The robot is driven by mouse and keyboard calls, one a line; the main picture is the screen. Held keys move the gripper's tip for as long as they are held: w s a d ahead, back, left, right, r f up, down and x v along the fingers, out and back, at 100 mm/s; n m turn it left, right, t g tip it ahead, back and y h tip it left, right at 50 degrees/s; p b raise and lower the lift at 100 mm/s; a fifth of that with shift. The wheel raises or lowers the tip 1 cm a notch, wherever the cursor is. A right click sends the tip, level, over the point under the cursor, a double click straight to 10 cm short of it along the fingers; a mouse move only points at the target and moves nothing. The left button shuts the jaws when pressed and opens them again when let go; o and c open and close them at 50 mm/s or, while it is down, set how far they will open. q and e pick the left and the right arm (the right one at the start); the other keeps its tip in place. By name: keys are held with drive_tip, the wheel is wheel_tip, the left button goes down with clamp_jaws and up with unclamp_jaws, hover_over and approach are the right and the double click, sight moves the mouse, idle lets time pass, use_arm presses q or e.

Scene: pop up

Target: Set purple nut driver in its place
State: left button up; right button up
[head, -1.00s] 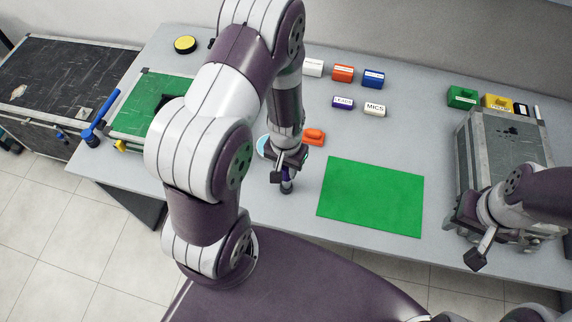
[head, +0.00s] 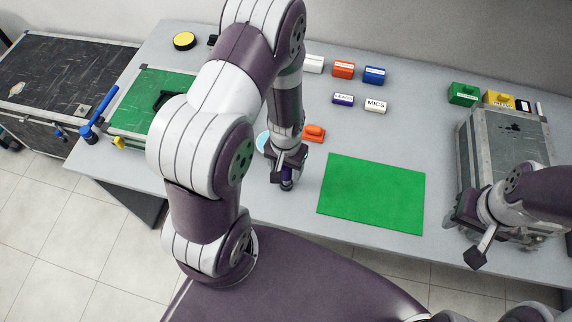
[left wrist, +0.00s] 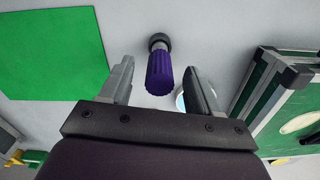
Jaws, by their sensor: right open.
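My right gripper (head: 474,250) is open and empty beside the grey case at the right. The driver is partly hidden by my left gripper in the head view.
A light blue round thing (head: 262,142) and an orange block (head: 314,133) lie close to my left gripper. Several labelled blocks stand behind. A green-topped case (head: 155,85) is at left, a grey case (head: 510,150) at right. The green mat is bare.

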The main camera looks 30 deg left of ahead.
use_arm(q)
wheel_tip(320, 180, up, 13)
drive_tip(key=shift+f, duration=0.15)
idle(0.4)
drive_tip(key=s+d+r+t, duration=0.1)
drive_tip(key=s+d+r, duration=0.1)
drive_tip(key=s+r, duration=0.2)
drive_tip(key=shift+s+d+r+m, duration=0.2)
drive_tip(key=shift+r+m, duration=0.2)
drive_tip(key=shift+r, duration=0.2)
drive_tip(key=shift+a, duration=0.1)
